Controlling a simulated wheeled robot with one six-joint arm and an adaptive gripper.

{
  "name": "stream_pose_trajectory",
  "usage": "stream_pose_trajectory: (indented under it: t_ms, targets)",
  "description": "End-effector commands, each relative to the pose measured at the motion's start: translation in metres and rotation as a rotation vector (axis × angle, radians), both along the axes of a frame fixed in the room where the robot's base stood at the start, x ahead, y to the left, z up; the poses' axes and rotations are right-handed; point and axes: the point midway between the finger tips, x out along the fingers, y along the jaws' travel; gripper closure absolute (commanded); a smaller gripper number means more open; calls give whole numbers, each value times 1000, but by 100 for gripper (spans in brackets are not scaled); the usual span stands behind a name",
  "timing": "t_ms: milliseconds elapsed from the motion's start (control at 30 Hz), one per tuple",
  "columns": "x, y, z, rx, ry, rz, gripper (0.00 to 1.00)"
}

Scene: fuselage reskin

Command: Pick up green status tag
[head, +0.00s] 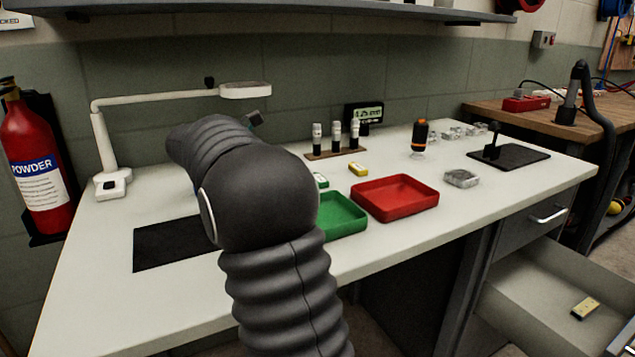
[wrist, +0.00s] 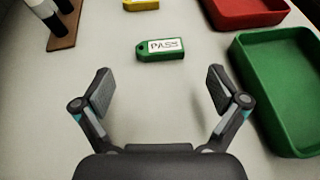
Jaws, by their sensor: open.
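The green status tag (wrist: 161,49) lies flat on the white bench in the wrist view, with a white label reading "PASS". In the head view a small part of it (head: 321,180) shows at the edge of my arm, above the green tray. My gripper (wrist: 160,84) is open and empty in the wrist view. Its two fingers are spread wide, and the tag lies ahead of them, about midway between them and apart from both.
A green tray (wrist: 246,84) stands right of the gripper, with a red tray (head: 397,198) beside it. A yellow tag (head: 358,169) lies beyond the green tag. A wooden rack (head: 335,154) with dark vials stands behind. A black mat (head: 165,246) lies left of my arm.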

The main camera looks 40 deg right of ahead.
Motion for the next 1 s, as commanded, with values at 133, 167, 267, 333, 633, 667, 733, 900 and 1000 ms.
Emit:
stream_pose_trajectory:
  t_ms: [133,167,267,333,633,667,733,900,1000]
  targets:
    - [-4,-8,-4,0,1,-2,3]
    - [-5,-11,-5,0,1,-2,3]
    - [-10,-24,-11,1,2,-2,3]
    - [-13,-32,-15,1,1,-1,3]
    - [-17,-43,-19,0,1,4,3]
    - [-17,-43,-19,0,0,3,3]
    - [-17,-43,-19,0,0,2,16]
    - [-17,-43,-19,0,0,2,52]
    - [-17,-43,-19,0,0,2,52]
